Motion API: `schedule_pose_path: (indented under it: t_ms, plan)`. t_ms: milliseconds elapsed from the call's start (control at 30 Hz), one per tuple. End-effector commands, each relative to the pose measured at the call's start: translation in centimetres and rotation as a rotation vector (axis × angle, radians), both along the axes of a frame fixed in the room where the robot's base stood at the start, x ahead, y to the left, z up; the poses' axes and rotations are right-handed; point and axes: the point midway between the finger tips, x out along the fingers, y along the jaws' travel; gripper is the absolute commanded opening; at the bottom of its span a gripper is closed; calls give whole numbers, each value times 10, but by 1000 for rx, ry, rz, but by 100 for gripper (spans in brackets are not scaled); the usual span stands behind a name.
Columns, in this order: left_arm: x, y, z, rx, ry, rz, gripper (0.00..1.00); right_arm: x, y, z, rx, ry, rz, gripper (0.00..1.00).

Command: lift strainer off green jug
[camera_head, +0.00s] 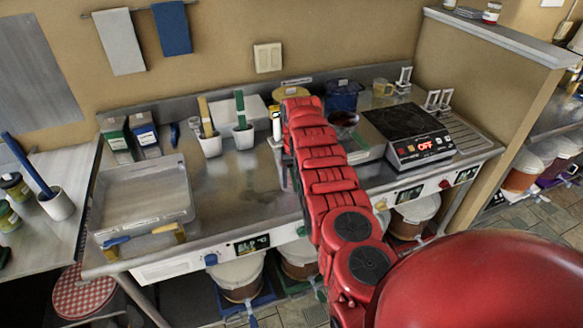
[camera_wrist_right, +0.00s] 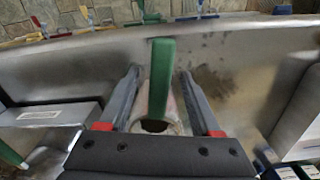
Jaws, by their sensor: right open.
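My right gripper (camera_wrist_right: 160,73) is open in the wrist view, with one grey finger on each side. An upright flat green handle (camera_wrist_right: 162,75) shows between the fingers, above a pale round vessel (camera_wrist_right: 155,126) with a dark opening. I cannot tell whether the fingers touch either one, or whether these are the strainer and green jug. In the head view my red right arm reaches over the steel counter (camera_head: 245,185) and hides part of it; I cannot make out the strainer or jug for certain there. My left gripper is out of view.
White holders with yellow (camera_head: 206,117) and green (camera_head: 239,107) handles stand left of my arm. A hotplate (camera_head: 405,130) reading OFF stands right. The counter before the holders is clear.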

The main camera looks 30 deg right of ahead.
Motion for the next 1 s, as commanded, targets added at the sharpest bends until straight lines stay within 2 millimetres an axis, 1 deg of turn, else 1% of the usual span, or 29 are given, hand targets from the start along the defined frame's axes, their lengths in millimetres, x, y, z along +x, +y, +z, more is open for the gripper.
schedule_pose_path:
  t_ms: [33, 167, 200, 267, 300, 367, 400, 833, 1000]
  plan:
    - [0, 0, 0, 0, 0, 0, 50, 0, 0, 0, 0, 0, 0, 63]
    - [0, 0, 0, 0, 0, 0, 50, 0, 0, 0, 0, 1, 0, 40]
    - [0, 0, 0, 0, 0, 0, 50, 0, 0, 0, 0, 1, 0, 33]
    - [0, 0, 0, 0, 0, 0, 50, 0, 0, 0, 0, 1, 0, 22]
    - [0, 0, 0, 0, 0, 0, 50, 0, 0, 0, 0, 1, 0, 15]
    - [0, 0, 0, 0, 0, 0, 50, 0, 0, 0, 0, 1, 0, 4]
    - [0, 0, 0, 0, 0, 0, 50, 0, 0, 0, 0, 1, 0, 0]
    - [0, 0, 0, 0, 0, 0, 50, 0, 0, 1, 0, 1, 0, 0]
    - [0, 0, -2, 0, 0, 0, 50, 1, 0, 6, 0, 0, 0, 0]
